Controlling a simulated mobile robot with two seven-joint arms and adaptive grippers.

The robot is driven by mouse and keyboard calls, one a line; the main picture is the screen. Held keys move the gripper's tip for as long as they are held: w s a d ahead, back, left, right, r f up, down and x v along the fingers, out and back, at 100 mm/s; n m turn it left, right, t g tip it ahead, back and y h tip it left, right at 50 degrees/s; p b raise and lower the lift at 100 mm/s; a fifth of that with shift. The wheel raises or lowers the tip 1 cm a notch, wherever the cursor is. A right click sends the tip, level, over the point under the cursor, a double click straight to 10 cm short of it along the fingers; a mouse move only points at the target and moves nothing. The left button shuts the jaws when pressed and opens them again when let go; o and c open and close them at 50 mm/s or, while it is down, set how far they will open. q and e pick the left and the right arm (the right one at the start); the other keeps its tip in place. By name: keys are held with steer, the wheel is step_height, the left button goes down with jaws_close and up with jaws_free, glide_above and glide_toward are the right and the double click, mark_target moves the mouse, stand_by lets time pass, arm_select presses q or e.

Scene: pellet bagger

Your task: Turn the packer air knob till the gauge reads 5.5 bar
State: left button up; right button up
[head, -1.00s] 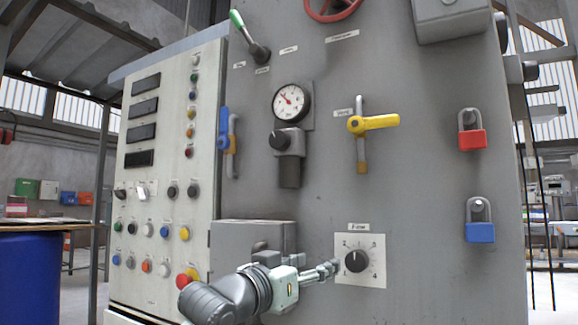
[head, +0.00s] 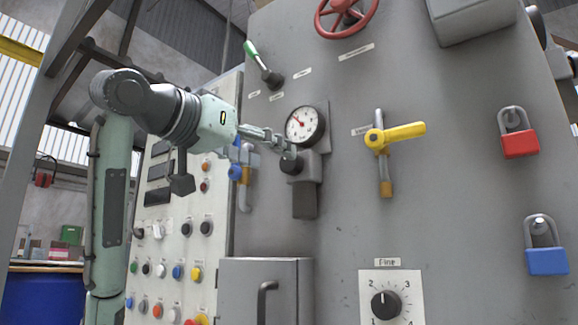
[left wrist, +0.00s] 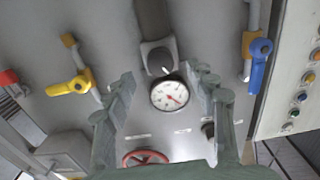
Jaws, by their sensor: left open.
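The black air knob (head: 291,163) sits on a grey regulator block under the round white gauge (head: 305,126). The gauge's red needle points to the upper left; its numbers are too small to read. My left gripper (head: 284,145) reaches in from the left, its fingertips close to the knob and just left of the gauge. In the left wrist view, upside down, the open fingers (left wrist: 162,74) stand either side of the line to the knob (left wrist: 160,61), with nothing gripped. The gauge (left wrist: 169,95) shows between them. Contact with the knob cannot be told. My right gripper is out of view.
A blue-handled valve (head: 236,172) is close beneath my left gripper. A yellow-handled valve (head: 403,134) is to the right. A green-tipped lever (head: 262,63) and red handwheel (head: 347,17) are above. A Fine dial (head: 385,304) and a grey box (head: 262,290) are below.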

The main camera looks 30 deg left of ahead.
mark_target(287, 163)
arm_select(q)
steer(key=w, duration=0.5)
steer(key=shift+w+d, duration=0.3)
steer(key=shift+d, duration=0.1)
steer(key=c, duration=1.2)
